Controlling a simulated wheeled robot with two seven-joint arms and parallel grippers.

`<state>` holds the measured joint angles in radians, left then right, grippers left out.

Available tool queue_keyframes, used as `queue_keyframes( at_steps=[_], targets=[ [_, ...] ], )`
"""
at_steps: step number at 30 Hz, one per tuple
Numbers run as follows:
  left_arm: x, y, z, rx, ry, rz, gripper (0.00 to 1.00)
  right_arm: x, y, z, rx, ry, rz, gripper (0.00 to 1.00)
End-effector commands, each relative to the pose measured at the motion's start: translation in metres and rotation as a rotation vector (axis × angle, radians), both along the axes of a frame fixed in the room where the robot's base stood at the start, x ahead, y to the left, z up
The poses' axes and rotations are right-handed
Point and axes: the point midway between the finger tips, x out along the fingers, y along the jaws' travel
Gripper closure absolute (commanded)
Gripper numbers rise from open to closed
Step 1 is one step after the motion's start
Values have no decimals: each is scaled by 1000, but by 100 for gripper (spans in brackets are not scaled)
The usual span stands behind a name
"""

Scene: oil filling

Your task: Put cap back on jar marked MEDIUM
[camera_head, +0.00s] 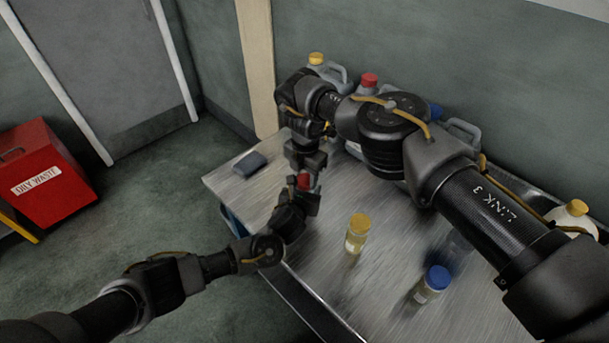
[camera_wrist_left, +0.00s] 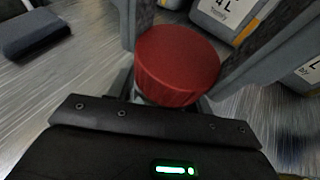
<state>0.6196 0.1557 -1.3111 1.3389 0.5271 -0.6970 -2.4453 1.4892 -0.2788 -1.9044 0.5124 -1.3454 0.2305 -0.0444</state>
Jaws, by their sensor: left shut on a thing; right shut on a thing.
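A red cap (camera_head: 304,181) shows between my two grippers over the left part of the metal table. My right gripper (camera_head: 305,170) points down from above and is shut on the cap. Its grey fingers flank the red cap (camera_wrist_left: 177,65) in the left wrist view. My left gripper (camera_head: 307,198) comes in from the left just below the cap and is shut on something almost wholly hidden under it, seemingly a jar. I cannot tell whether the cap is seated or only held above. No MEDIUM marking is legible.
A yellow-capped jar (camera_head: 357,234) and a blue-capped jar (camera_head: 433,284) stand on the metal table (camera_head: 385,255). Jugs with yellow (camera_head: 316,58), red (camera_head: 369,80) and blue caps line the wall, partly behind my right arm. A dark block (camera_head: 250,164) lies at the far left corner.

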Motion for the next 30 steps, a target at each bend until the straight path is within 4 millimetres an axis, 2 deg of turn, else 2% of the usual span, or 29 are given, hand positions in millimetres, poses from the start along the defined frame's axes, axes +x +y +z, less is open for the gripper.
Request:
queue_keyframes(
  at_steps=[3,6,15,16,20,30],
  targets=[
    [-1,-1,0,0,1,-2,100,0,1,0,2,0,-217,85],
    [-1,-1,0,0,1,-2,100,0,0,0,1,0,-308,85],
    [-1,-1,0,0,1,-2,100,0,0,0,0,-1,-327,84],
    [-1,-1,0,0,1,-2,100,0,0,0,0,-1,-327,55],
    [-1,-1,0,0,1,-2,100,0,0,0,-1,-1,-326,38],
    [0,0,0,0,0,0,100,0,0,5,0,-1,-325,35]
  ],
)
